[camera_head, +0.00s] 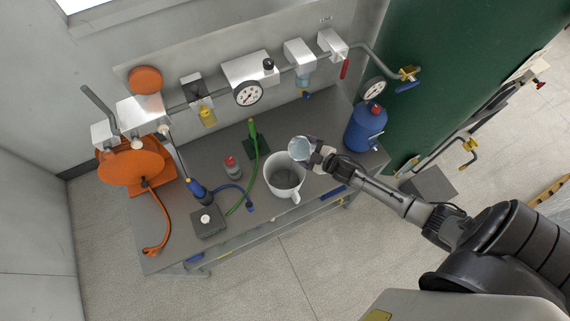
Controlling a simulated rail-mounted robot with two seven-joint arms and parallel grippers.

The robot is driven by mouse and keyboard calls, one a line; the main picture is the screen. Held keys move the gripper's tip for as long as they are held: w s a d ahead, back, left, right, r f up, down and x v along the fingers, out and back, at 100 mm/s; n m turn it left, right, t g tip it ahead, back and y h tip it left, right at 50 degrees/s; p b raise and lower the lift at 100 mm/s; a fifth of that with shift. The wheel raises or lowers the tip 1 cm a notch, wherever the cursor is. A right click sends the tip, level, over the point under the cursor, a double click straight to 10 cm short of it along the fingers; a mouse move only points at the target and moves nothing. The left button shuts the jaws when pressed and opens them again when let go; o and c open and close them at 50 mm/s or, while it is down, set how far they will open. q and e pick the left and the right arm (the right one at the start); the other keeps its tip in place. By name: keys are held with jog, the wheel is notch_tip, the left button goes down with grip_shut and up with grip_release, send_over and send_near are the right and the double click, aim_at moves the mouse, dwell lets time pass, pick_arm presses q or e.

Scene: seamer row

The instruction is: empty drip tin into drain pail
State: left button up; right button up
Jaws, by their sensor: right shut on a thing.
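The drain pail (284,188) is a white, open-topped pail with a handle, standing on the grey bench. Its inside looks grey. The drip tin (299,148) is a small round container with a pale, bluish face. My right gripper (312,153) is shut on it and holds it at the pail's far rim, above or just beyond the opening; I cannot tell exactly which. The tin seems tilted, with its round face toward the camera. Whether it has liquid in it is unclear. My left gripper is not in view.
A blue tank (365,127) with a gauge stands right of the pail. Left of it are a green hose (254,160), a small red-capped bottle (232,166), a blue-handled tool (197,189) and a dark box (208,222). Pipes with gauges run along the wall behind.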

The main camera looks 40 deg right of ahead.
jog(key=shift+a+r, duration=0.1)
jog(key=shift+r, duration=0.05)
jog(key=shift+a+r+n, duration=0.1)
jog(key=shift+r+n, duration=0.05)
jog(key=shift+n, duration=0.15)
dwell(0.5)
jog(key=shift+r+h, duration=0.15)
jog(key=shift+h, duration=0.15)
jog(key=shift+a+r+n+h+p, duration=0.1)
jog(key=shift+r+n+h+p, duration=0.15)
jog(key=shift+n, duration=0.25)
dwell(0.5)
dwell(0.4)
jog(key=shift+a+f+n, duration=0.1)
jog(key=shift+n, duration=0.3)
jog(key=shift+f+h+b, duration=0.15)
jog(key=shift+h+b, duration=0.2)
jog(key=shift+b, duration=0.1)
jog(key=shift+a+f+n, duration=0.1)
jog(key=shift+a+n, duration=0.05)
jog(key=shift+n, duration=0.25)
dwell(0.4)
